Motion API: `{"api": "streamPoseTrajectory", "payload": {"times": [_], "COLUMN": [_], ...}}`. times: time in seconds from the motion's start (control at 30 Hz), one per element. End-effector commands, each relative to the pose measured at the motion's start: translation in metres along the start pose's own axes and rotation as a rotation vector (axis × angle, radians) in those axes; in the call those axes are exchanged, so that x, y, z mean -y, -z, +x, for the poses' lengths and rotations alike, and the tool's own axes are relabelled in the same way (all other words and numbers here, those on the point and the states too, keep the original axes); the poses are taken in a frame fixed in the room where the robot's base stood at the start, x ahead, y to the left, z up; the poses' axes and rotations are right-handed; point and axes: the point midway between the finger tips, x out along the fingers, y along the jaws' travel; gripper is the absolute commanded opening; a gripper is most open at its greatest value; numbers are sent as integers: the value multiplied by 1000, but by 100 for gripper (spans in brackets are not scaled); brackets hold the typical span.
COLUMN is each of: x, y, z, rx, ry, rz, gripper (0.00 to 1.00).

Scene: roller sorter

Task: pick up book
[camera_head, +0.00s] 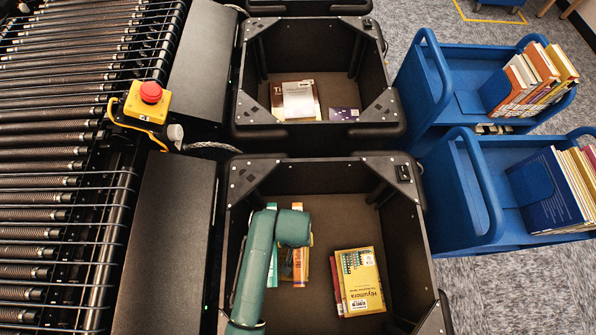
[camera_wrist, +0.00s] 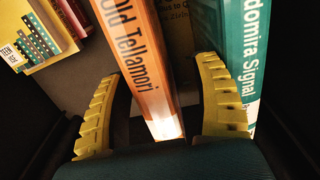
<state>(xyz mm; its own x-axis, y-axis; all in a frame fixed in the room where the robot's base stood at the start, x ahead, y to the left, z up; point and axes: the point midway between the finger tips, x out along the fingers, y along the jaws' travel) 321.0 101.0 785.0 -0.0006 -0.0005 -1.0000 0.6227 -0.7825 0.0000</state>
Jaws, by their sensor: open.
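My gripper (camera_wrist: 160,108) is open in the wrist view, with one yellow finger on each side of an orange book (camera_wrist: 150,65) whose spine reads "Old Tellamori". The spine's near end lies between the fingers, and I cannot tell whether either finger touches it. A teal book (camera_wrist: 232,38) stands beside the right finger. In the head view, my teal arm reaches into the near black bin (camera_head: 285,172) and hides the fingers. The orange book (camera_head: 299,265) and teal book (camera_head: 272,268) show partly around it. A yellow book (camera_head: 362,283) overlaps a red book (camera_head: 336,290) at right.
The bin's walls and corner plates stand around the books. A far bin (camera_head: 312,128) holds more books. Blue carts (camera_head: 478,80) with books are at right. A roller conveyor (camera_head: 45,190) and a red emergency button (camera_head: 151,92) are at left. Bare bin floor lies behind the books.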

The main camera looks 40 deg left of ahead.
Motion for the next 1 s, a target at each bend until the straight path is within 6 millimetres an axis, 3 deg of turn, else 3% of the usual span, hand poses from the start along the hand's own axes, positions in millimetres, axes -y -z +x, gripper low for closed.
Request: {"api": "streamPoseTrajectory", "payload": {"times": [0.3,0.57,0.67,0.9,0.93,1.0], "x": [-8,-8,-8,-7,-7,-7], "y": [-7,-7,-7,-7,-7,-7], "z": [50,52,52,52,52,52], "rx": [0,-1,-1,-1,-1,-1], "ry": [0,0,0,0,0,0], "rz": [1,1,1,1,1,1], "gripper": [65,65,51,5,0,0]}}
